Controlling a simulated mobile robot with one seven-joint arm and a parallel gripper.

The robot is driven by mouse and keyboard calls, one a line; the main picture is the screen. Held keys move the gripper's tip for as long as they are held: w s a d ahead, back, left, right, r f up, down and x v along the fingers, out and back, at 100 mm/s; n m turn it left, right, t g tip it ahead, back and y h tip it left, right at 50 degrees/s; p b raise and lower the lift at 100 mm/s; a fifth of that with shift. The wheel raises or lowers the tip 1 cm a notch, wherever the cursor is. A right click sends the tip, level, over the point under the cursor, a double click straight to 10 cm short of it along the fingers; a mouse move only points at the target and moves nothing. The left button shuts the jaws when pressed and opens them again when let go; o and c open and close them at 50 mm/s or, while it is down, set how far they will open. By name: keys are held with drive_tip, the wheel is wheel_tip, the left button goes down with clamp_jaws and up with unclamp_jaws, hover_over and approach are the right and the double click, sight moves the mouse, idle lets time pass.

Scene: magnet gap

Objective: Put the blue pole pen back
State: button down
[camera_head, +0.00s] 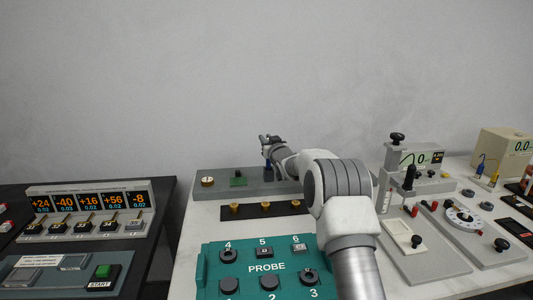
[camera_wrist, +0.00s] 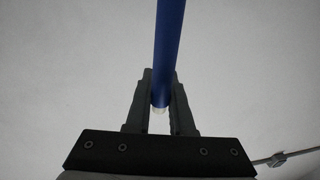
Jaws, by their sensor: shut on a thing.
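The blue pole pen (camera_wrist: 169,45) is a plain blue rod held between the two fingers of my gripper (camera_wrist: 160,95) in the wrist view. Its pale end shows between the fingers and the rod runs up out of that picture. In the head view my gripper (camera_head: 267,141) is above the long grey block at the back of the white table. A small dark blue part (camera_head: 267,164) shows just below the gripper, mostly hidden by my arm. Whether the pen touches the block cannot be told.
The grey block (camera_head: 220,190) carries a brass knob (camera_head: 207,181) and a green piece (camera_head: 238,180). A black strip with brass knobs (camera_head: 265,206) lies in front, then a teal PROBE panel (camera_head: 214,262). Instruments with a dial (camera_head: 463,217) crowd the right; a display console (camera_head: 88,210) stands left.

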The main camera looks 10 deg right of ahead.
drive_tip(key=shift+f+b, duration=0.6)
drive_tip(key=shift+f, duration=1.35)
drive_tip(key=shift+f, duration=0.1)
drive_tip(key=shift+f+b, duration=0.15)
drive_tip(key=shift+b, duration=0.15)
drive_tip(key=c, duration=0.8)
unclamp_jaws()
